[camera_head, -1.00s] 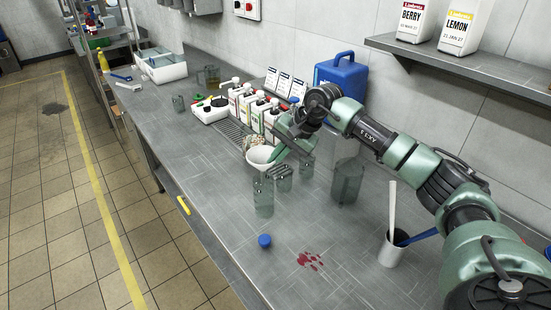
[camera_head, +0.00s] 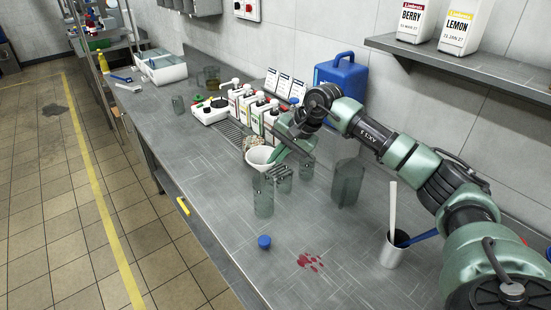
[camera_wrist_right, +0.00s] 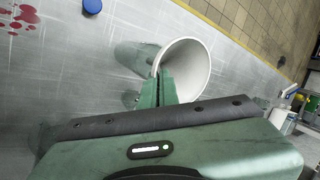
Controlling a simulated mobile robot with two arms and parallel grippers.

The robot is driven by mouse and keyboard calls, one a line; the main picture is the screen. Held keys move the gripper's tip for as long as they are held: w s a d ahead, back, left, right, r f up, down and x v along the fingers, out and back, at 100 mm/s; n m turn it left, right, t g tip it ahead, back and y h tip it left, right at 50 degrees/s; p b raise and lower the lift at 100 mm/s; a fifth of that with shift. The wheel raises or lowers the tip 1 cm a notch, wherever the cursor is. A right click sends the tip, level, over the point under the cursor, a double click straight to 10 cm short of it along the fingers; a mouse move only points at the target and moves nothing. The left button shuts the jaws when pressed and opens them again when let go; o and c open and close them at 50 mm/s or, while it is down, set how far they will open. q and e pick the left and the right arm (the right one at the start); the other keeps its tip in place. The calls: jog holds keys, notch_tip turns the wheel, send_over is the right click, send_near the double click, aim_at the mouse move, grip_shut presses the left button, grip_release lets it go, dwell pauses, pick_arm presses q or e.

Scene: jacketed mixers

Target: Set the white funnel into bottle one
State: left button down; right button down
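The white funnel (camera_head: 259,158) is over the counter in the head view, and its wide mouth shows in the wrist view (camera_wrist_right: 184,70). My right gripper (camera_wrist_right: 163,82) has its green fingers together at the funnel's rim, pinching its wall. In the head view my right gripper (camera_head: 283,150) is beside the funnel. A clear cylindrical vessel (camera_head: 263,198) stands just in front of the funnel. Several white labelled bottles (camera_head: 271,117) stand in a row behind it. I cannot tell which vessel is bottle one. The funnel's spout is hidden. My left gripper is not in view.
A larger clear jug (camera_head: 347,184) stands to the right. A blue cap (camera_head: 264,242) and a red spill (camera_head: 311,261) are on the front counter. A blue canister (camera_head: 342,76) is by the wall. The left-front counter is clear.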

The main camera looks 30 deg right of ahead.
jog(key=shift+f+b, duration=0.2)
jog(key=shift+b, duration=0.2)
dwell(0.5)
jog(key=c, duration=1.6)
grip_release()
jog(key=o, duration=0.4)
jog(key=shift+r+p, duration=1.9)
jog(key=shift+r, duration=1.6)
